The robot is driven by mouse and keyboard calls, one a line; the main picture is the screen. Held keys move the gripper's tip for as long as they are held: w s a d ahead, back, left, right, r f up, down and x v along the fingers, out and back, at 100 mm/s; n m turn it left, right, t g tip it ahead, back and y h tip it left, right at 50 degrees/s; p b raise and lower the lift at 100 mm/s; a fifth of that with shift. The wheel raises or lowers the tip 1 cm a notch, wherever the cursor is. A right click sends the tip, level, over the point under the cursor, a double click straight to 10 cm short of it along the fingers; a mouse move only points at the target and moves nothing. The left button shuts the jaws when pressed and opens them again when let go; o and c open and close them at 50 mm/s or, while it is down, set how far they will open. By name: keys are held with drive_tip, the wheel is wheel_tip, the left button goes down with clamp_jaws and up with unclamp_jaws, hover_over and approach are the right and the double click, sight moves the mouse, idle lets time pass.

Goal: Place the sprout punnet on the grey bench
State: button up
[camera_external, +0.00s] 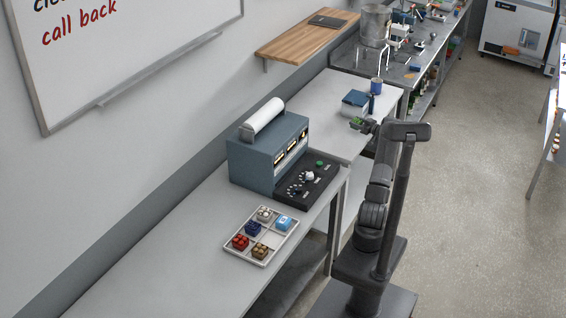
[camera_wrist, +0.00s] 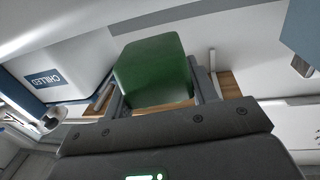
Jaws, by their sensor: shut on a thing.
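The sprout punnet is a green block (camera_wrist: 153,72) between the two fingers of my gripper (camera_wrist: 160,90) in the wrist view. My gripper is shut on it. In the external view the green punnet (camera_external: 356,121) shows small at the tip of my gripper (camera_external: 363,124), over or beside the front right part of the pale grey bench (camera_external: 325,108). I cannot tell whether the punnet touches the bench top. A darker grey bench (camera_external: 400,73) stands farther back.
A blue and white box (camera_external: 355,103) and a blue cup (camera_external: 376,86) stand on the pale bench near my gripper. A box marked CHILLED (camera_wrist: 60,75) is at left in the wrist view. The nearer bench holds a blue machine (camera_external: 262,155) and a divided tray (camera_external: 232,252).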

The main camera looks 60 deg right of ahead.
drive_tip(key=shift+f, duration=1.5)
drive_tip(key=shift+f, duration=0.1)
drive_tip(key=shift+f, duration=0.1)
drive_tip(key=o, duration=1)
drive_tip(key=shift+o, duration=0.2)
